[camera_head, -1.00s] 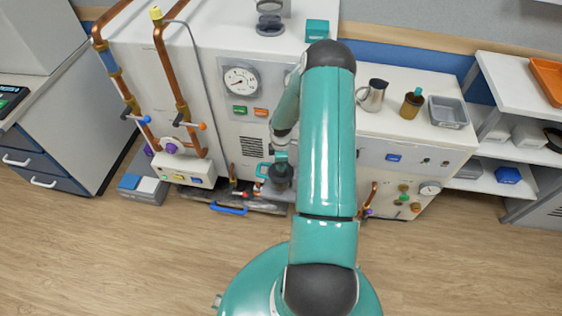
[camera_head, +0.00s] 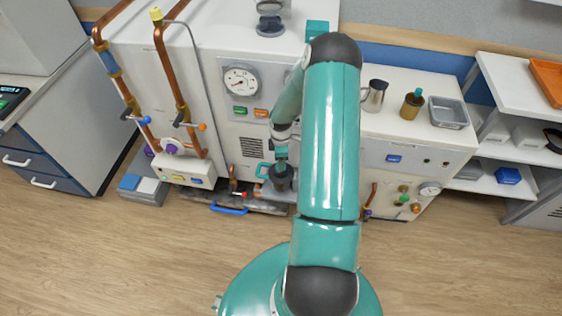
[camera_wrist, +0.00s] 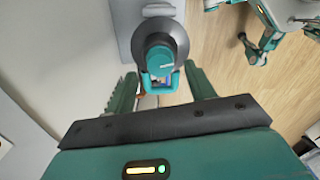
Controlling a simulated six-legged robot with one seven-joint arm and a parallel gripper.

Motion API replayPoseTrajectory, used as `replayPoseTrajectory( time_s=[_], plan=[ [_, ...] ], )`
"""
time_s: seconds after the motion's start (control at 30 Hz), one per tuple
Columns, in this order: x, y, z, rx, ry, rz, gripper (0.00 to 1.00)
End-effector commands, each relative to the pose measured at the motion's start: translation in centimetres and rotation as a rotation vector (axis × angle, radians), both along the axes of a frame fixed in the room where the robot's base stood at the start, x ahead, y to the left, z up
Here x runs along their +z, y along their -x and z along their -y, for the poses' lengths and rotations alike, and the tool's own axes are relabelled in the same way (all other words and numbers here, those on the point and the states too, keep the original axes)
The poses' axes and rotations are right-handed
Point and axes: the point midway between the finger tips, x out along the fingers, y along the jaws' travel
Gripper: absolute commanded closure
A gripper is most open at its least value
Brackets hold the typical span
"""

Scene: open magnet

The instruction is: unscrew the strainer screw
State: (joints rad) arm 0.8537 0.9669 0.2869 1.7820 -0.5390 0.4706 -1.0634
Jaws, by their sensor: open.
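In the head view, my gripper (camera_head: 281,157) is low in front of the white cabinet, just above a dark round fitting (camera_head: 281,179). In the wrist view, my gripper (camera_wrist: 162,92) is open, with one teal finger on each side. A dark grey round part with a teal knob-like middle (camera_wrist: 160,57) stands in line with the gap, beyond the fingers. A small teal-framed piece (camera_wrist: 161,82) at its near side reaches the gap. I cannot tell for sure which part is the strainer screw. No contact with the fingers is clear.
Copper pipes (camera_head: 168,75) with valves run down the left of the cabinet. A pressure gauge (camera_head: 240,80) is above the work area. A blue handle (camera_head: 229,209) lies low in front. A jug (camera_head: 374,95) and a bottle (camera_head: 412,103) stand on the right counter. The wooden floor (camera_head: 130,255) is clear.

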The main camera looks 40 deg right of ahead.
Motion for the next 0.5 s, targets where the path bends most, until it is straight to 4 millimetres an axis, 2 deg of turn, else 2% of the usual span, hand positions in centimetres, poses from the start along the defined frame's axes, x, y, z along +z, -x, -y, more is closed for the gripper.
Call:
replayPoseTrajectory(
  time_s=[0.03, 0.3, 0.5],
  plan=[
    [1.3, -0.1, 0.2, -0.001, 0.003, 0.002, 0.46],
    [7.3, -0.1, 0.1, 0.001, 0.003, 0.004, 0.46],
    [10.2, 0.0, 0.0, 0.001, 0.001, 0.002, 0.46]
  ],
)
